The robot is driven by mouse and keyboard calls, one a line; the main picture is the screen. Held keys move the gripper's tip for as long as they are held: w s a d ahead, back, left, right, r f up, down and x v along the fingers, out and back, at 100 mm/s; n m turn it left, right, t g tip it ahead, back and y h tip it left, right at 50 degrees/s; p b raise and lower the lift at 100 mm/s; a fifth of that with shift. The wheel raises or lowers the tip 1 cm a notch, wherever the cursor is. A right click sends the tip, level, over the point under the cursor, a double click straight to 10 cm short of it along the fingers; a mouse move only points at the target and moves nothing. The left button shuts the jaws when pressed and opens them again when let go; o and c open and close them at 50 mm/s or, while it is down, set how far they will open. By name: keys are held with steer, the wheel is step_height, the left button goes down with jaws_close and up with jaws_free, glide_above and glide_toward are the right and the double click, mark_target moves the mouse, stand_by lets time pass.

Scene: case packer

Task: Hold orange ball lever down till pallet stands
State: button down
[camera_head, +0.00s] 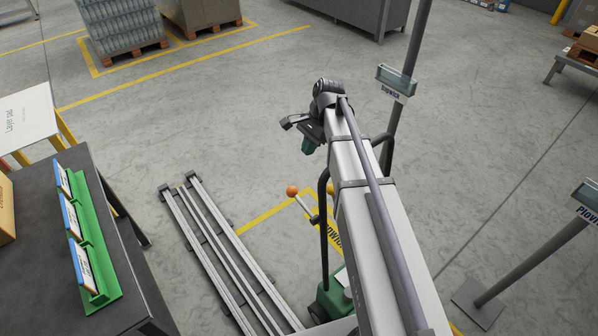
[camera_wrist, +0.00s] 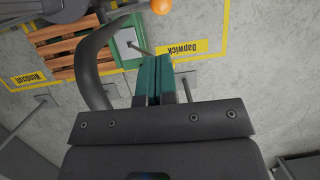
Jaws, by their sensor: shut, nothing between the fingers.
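The orange ball (camera_head: 292,191) tops a pale lever rod that slants up from a dark post above the yellow-marked floor. The ball also shows at the top edge of the wrist view (camera_wrist: 161,6). My gripper (camera_head: 307,147) is up and to the right of the ball in the head view, apart from it. In the wrist view its teal fingers (camera_wrist: 155,64) are together and empty, pointing toward the ball with a gap between. A wooden pallet (camera_wrist: 72,48) shows at upper left of the wrist view, beside a green base plate (camera_wrist: 128,46); I cannot tell its tilt.
A dark curved handle bar (camera_wrist: 92,62) passes close left of the fingers. Metal floor rails (camera_head: 225,250) and a dark table (camera_head: 120,240) with green holders lie left. Open floor spreads beyond.

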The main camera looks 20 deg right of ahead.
mark_target(294, 188)
steer(key=b+x, duration=1.2)
steer(key=x, duration=0.2)
steer(key=shift+w+b, duration=0.1)
steer(key=shift+b, duration=0.3)
steer(key=shift+r, duration=0.1)
